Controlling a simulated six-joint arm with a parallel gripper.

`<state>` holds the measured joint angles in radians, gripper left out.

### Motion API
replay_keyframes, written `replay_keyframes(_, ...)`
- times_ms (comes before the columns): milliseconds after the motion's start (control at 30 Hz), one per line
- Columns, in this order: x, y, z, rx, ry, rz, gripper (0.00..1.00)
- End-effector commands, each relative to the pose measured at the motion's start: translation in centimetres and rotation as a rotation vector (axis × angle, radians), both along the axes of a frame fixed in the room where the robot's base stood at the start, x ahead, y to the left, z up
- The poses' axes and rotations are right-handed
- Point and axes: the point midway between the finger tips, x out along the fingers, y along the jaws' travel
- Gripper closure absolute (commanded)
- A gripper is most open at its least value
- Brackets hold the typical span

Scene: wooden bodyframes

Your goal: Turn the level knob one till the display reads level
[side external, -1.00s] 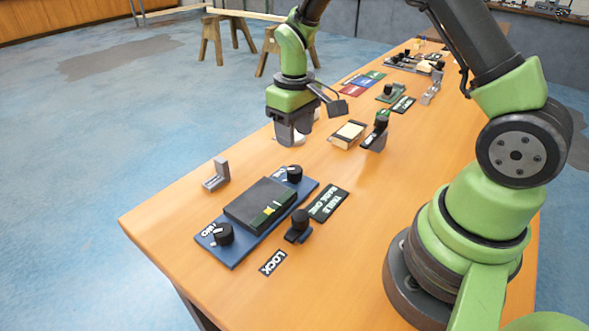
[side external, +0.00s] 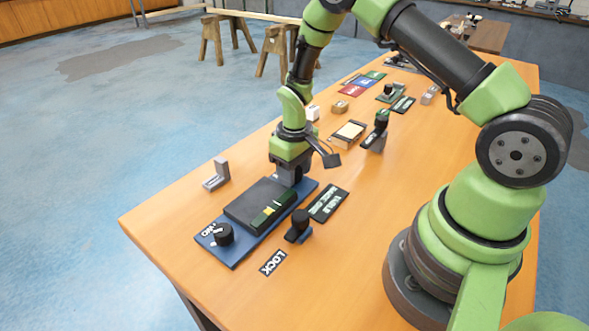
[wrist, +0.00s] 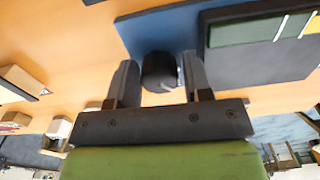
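The blue level panel (side external: 237,252) carries a dark display box (side external: 256,203) with a green strip (side external: 270,209), a yellow mark and pale lines on it. A black knob (side external: 221,234) stands at the panel's near end. My gripper (side external: 292,178) is down at the panel's far end and hides the other knob in the side view. In the wrist view that black knob (wrist: 158,77) sits between the two fingers of my gripper (wrist: 159,63). The fingers are apart on either side of it, with a slim gap at the left; contact at the right is unclear.
A black lock knob (side external: 298,225) stands right of the panel, near a LOCK label (side external: 273,262) and a table-marked label (side external: 328,203). A grey bracket (side external: 217,174) stands left. Other devices lie farther back. The table front is clear.

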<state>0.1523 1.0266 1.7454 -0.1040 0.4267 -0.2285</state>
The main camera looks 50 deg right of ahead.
Motion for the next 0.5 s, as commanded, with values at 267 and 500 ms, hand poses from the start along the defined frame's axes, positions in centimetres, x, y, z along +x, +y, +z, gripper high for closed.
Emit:
replay_keyframes(267,0.00,0.01,0.04,0.000,0.000,-0.006,0.89)
replay_keyframes(500,-0.02,-0.01,0.04,-0.001,0.001,-0.202,0.89)
